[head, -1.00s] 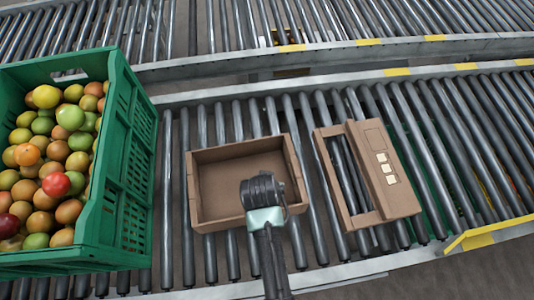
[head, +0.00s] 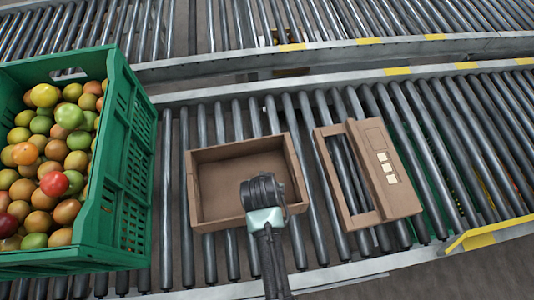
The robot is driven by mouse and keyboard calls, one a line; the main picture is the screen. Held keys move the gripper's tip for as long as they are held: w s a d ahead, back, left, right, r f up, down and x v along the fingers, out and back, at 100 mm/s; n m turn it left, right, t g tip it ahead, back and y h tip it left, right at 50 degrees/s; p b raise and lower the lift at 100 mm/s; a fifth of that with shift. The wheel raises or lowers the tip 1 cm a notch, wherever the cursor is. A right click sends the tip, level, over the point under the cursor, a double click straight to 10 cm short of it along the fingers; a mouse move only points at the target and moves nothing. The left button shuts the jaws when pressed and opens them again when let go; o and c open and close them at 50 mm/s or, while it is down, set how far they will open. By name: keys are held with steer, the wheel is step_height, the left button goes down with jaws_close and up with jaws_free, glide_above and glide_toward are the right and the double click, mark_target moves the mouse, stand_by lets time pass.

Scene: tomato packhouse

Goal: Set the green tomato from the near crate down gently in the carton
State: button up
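The green crate (head: 128,165) stands at the left, heaped with green, yellow, orange and red tomatoes. Several are green, among them a light green tomato (head: 69,116) near the top of the heap. I cannot tell which one the task means. The open brown carton (head: 196,192) sits on the rollers in the middle; the part of its floor that shows is bare. My gripper (head: 262,191) is over the carton's near right part, seen from above and behind. My wrist hides its fingers and anything between them, as well as that corner of the carton.
A brown cardboard piece (head: 388,180) with a long opening and three pale labels lies on the rollers right of the carton. A roller conveyor (head: 450,130) runs across the scene, with a second one (head: 230,25) behind. Bare rollers separate crate and carton.

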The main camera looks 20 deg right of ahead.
steer(key=shift+f, duration=0.4)
steer(key=o, duration=1)
steer(key=c, duration=0.3)
steer(key=shift+c, duration=0.2)
steer(key=shift+r, duration=0.1)
step_height(320, 180, up, 7)
steer(key=p, duration=0.7)
